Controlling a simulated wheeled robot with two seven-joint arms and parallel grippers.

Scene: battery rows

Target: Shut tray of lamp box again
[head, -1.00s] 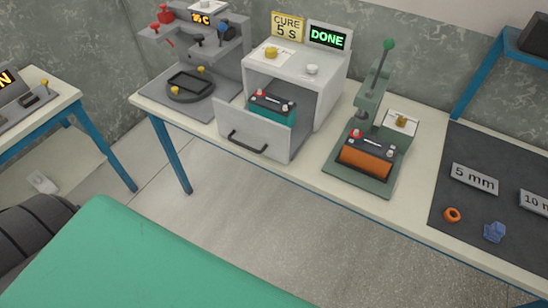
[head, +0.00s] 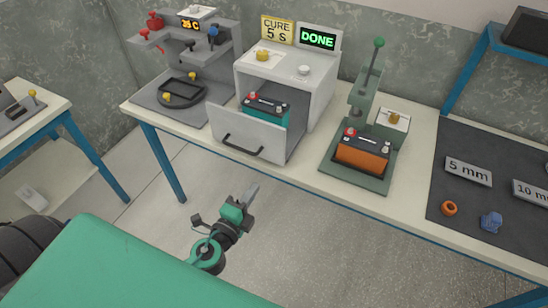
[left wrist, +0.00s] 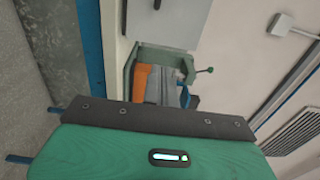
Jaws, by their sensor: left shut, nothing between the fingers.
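The lamp box (head: 318,85) is a white cabinet on the bench with a "CURE 5 S" sign and a green "DONE" display on top. Its tray (head: 235,132), with a dark handle (head: 242,145), is pulled out toward me. A teal battery (head: 264,107) sits in the open tray. My left gripper (head: 252,192) is shut and empty, in front of the bench and below the tray, apart from it. The left wrist view does not clearly show the fingers. My right gripper is not in view.
A green press (head: 378,95) with an orange battery (head: 362,155) stands right of the box. A grey station (head: 190,60) stands left. A dark mat (head: 480,205) with size plates, an orange ring and a blue piece lies at right. Open floor is in front of the bench.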

